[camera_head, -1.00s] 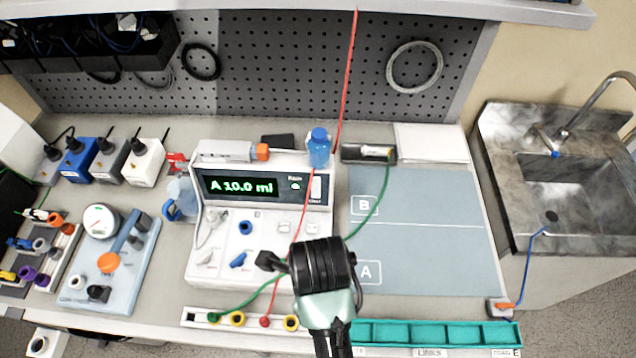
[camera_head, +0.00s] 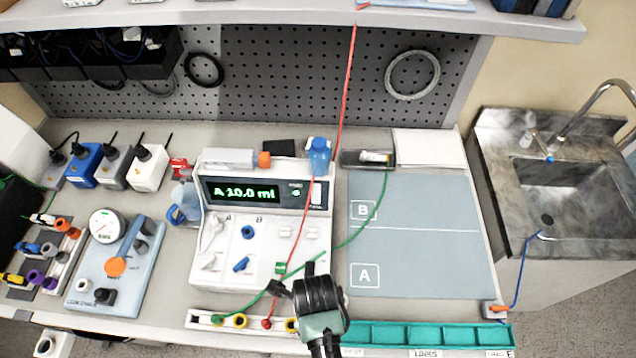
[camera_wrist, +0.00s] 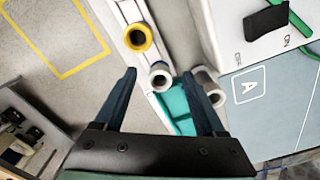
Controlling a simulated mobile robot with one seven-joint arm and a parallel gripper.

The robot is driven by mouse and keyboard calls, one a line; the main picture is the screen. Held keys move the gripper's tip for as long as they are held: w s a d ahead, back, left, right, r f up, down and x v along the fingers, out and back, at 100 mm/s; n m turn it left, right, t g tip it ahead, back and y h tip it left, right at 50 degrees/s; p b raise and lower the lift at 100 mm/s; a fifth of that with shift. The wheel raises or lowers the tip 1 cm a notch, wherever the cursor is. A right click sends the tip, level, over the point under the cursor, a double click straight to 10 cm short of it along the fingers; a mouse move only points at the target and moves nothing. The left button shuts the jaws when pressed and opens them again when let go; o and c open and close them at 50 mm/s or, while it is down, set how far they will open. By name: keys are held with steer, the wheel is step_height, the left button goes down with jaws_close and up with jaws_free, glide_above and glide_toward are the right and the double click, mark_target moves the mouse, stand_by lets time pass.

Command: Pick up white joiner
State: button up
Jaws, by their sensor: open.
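My gripper (camera_head: 293,278) is open and empty over the front edge of the bench, beside the right end of the white rail (camera_head: 207,320). In the wrist view my gripper (camera_wrist: 160,78) has its two dark fingers spread. A white ring-shaped joiner (camera_wrist: 160,76) shows between the fingertips, its round opening facing up toward the camera. A second pale, hollow cylinder (camera_wrist: 208,89) lies beside and partly behind the right finger. A yellow ring joiner (camera_wrist: 138,38) sits just beyond on the rail. In the head view my gripper and wrist hide the white joiner.
A teal tray (camera_head: 430,330) runs along the bench front to the right. The white pump (camera_head: 270,225) stands behind the rail. Red and green lines (camera_head: 345,240) cross near my gripper. The blue-grey mat (camera_head: 420,260) marked A and B is clear.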

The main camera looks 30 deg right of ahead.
steer(key=shift+f, duration=1.05)
jaws_close()
